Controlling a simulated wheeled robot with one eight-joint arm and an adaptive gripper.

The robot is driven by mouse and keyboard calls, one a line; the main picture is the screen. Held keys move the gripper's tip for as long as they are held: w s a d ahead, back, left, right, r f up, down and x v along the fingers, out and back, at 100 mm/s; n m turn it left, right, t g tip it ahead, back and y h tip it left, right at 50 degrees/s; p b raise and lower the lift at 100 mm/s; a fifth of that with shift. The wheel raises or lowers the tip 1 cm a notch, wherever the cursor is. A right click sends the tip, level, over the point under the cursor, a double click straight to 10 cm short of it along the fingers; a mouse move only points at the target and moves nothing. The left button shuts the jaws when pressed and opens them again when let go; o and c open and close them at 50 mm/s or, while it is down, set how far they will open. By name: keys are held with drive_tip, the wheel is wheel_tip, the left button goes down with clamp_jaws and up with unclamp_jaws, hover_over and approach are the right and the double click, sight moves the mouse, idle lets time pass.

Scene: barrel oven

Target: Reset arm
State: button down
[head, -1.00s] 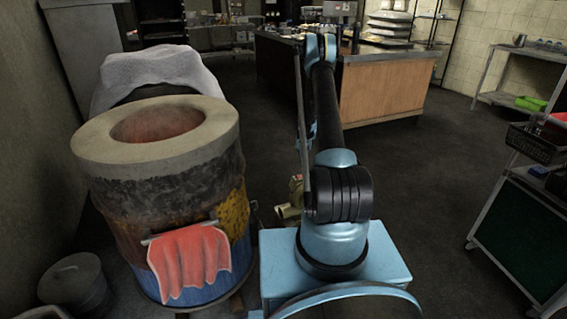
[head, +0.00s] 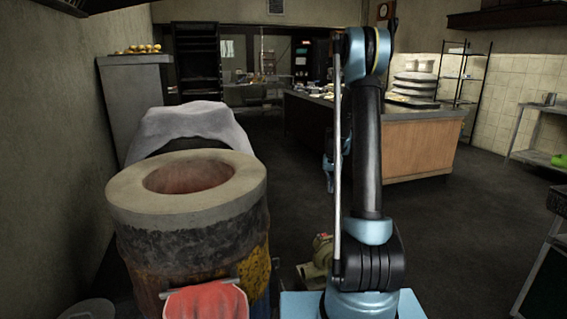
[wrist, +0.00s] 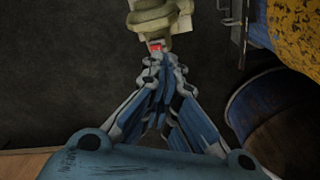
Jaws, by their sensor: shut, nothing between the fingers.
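My gripper (wrist: 160,62) points down in the wrist view with its blue-grey fingers together and nothing between them. In the head view part of my gripper shows at the left of my raised arm, mostly hidden behind it. Beyond the fingertips in the wrist view is a pale greenish object (wrist: 155,18) with a small red part. It also shows on the floor beside the oven in the head view (head: 322,250). I cannot tell whether the fingertips touch it. My arm stands upright, folded at the top.
The barrel oven (head: 190,225) stands at the left, with a red cloth (head: 205,303) on its front bar and a white cloth (head: 190,125) behind. A wooden counter (head: 420,147) stands behind my arm. A dark trolley (head: 545,260) is at the right edge.

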drive_tip(key=s+a+r, duration=0.1)
drive_tip(key=s+r, duration=0.6)
drive_tip(key=s, duration=0.4)
drive_tip(key=s+a+r, duration=0.1)
drive_tip(key=s+r, duration=0.5)
drive_tip(key=s, duration=0.5)
drive_tip(key=s+f+n, duration=0.1)
drive_tip(key=s+f, duration=0.1)
drive_tip(key=s, duration=0.9)
drive_tip(key=s+a+f+t, duration=0.1)
drive_tip(key=s+f, duration=0.2)
drive_tip(key=s, duration=0.9)
drive_tip(key=shift+s+f+n+t, duration=0.3)
drive_tip(key=shift+f+n, duration=0.05)
drive_tip(key=shift+n, duration=0.05)
drive_tip(key=shift+a, duration=0.15)
